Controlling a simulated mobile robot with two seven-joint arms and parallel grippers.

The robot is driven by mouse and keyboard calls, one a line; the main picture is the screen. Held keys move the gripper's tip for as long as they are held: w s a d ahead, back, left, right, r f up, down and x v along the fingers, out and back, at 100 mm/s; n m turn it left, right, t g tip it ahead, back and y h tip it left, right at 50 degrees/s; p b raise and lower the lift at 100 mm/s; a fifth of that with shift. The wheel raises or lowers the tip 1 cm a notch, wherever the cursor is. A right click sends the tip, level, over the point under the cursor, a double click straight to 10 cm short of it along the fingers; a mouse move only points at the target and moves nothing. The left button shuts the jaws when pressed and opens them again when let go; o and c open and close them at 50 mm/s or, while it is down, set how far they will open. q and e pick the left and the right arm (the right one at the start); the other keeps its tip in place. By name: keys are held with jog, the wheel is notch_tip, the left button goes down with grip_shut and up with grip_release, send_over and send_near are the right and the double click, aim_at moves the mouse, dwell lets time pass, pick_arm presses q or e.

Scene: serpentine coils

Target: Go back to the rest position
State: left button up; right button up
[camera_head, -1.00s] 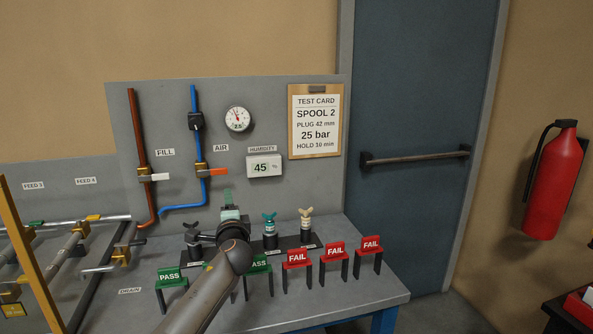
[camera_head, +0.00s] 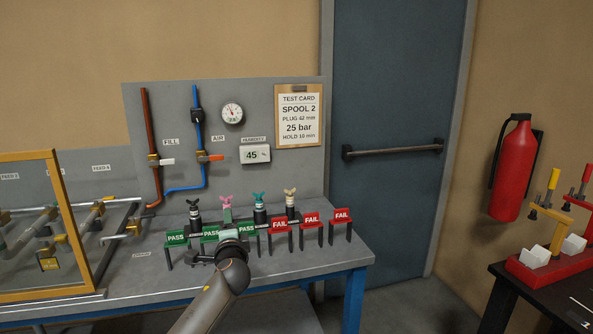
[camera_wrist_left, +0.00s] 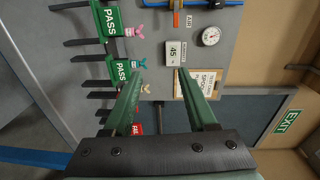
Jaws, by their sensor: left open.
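My left arm reaches in from the bottom of the head view, and its gripper (camera_head: 228,228) is in front of the row of green PASS tags (camera_head: 176,237) on the grey bench. In the left wrist view the two green fingers (camera_wrist_left: 165,105) are spread apart with nothing between them. The wrist view is turned on its side and shows PASS tags (camera_wrist_left: 107,20) at its left, apart from the fingers. My right gripper is in neither view.
Several test plugs with wing tops (camera_head: 259,208) stand behind the tags. Red FAIL tags (camera_head: 311,220) are to the right. A yellow-framed panel (camera_head: 57,220) stands at left, a fire extinguisher (camera_head: 514,170) and a dark table with red clamps (camera_head: 540,268) at right. Floor between is clear.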

pick_arm(q)
jog(key=s+f+n+g+h, duration=0.1)
jog(key=s+f+n+g, duration=0.1)
jog(key=s+f, duration=0.6)
jog(key=s+d+f+n+g+h, duration=0.15)
jog(key=s+f, duration=0.35)
jog(key=f, duration=0.6)
jog(key=s+f+n+g+h, duration=0.1)
jog(key=s+f+n+h, duration=0.1)
jog(key=s+f, duration=0.6)
jog(key=s+a+f+n+g+h, duration=0.1)
jog(key=s+f+n, duration=0.2)
jog(key=s, duration=0.9)
jog(key=s+a+f+n+g+h, duration=0.1)
jog(key=s+f+n, duration=0.3)
jog(key=s, duration=0.9)
jog(key=shift+s+f+g, duration=0.25)
jog(key=shift+f+g, duration=0.2)
jog(key=shift+f, duration=0.35)
jog(key=shift+c, duration=0.6)
